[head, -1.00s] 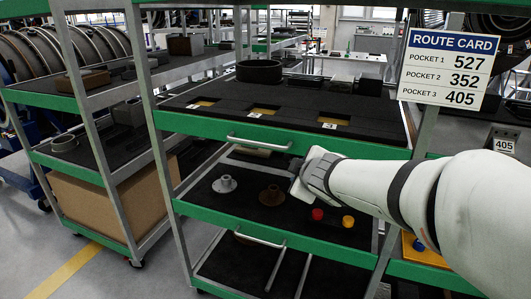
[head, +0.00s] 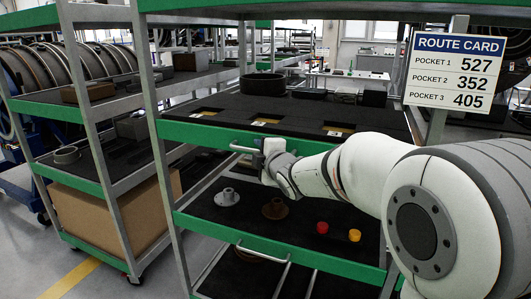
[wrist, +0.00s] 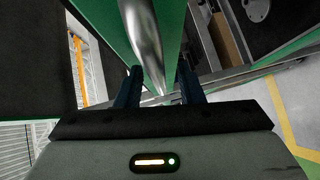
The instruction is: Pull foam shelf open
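The foam shelf (head: 225,108) is a dark foam insert behind a green front edge, with pale numbered tags and yellowish pocket floors. A silver bar handle (head: 240,148) sits on its front; its right part is hidden behind my gripper (head: 266,152). In the wrist view the handle (wrist: 146,45) runs down between the two dark fingers of my gripper (wrist: 159,84). The fingers are apart, one on each side of the bar, with visible gaps. I cannot tell whether either finger touches it. The route card (head: 455,72) lists pockets 527, 352, 405.
The lower shelf (head: 300,230) holds a grey flanged part (head: 227,196), a brown one (head: 275,208), a red cap (head: 322,228) and a yellow cap (head: 354,235). A dark ring (head: 262,84) stands behind the foam. Another rack with a cardboard box (head: 110,215) stands left, across a floor gap.

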